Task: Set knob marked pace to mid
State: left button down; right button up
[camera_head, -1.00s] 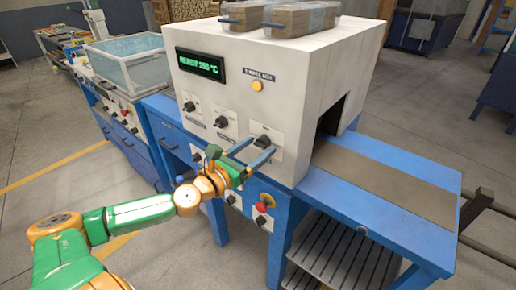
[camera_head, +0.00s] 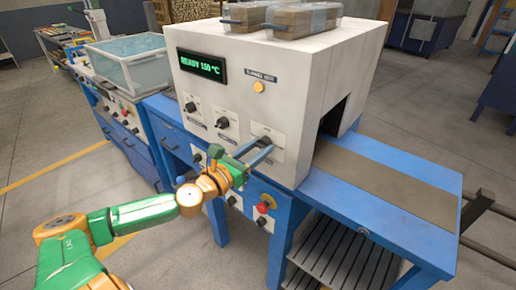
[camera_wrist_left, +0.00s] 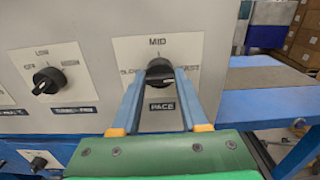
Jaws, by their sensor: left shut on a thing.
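The knob marked PACE (camera_wrist_left: 160,74) is black and sits on a white plate with SLOW at left, MID at top and FAST at right. In the head view it is on the front of the white machine, at the right end of the knob row, largely behind my fingertips. My left gripper (camera_head: 265,149) reaches it from the front. In the wrist view its two blue-grey fingers (camera_wrist_left: 162,80) are shut on the knob, one on each side. I cannot make out clearly which mark the knob points to. My right gripper is not in view.
Another black knob (camera_wrist_left: 48,80) on its own plate is to the left of PACE. A red button (camera_head: 261,207) with a yellow surround is below the gripper. The blue conveyor table (camera_head: 413,185) extends to the right. A display (camera_head: 202,64) is above.

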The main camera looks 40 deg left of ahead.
pick_arm(q)
jog(key=n+p, duration=0.1)
jog(key=n, duration=0.3)
jog(key=shift+r, duration=0.1)
jog(key=n+p, duration=0.2)
jog(key=n, duration=0.3)
jog(key=n+p, duration=0.2)
jog(key=n, duration=0.3)
jog(key=shift+d+r, duration=0.1)
jog(key=shift+n+p, duration=0.9)
jog(key=shift+n, duration=1)
jog(key=shift+c, duration=2.1)
grip_release()
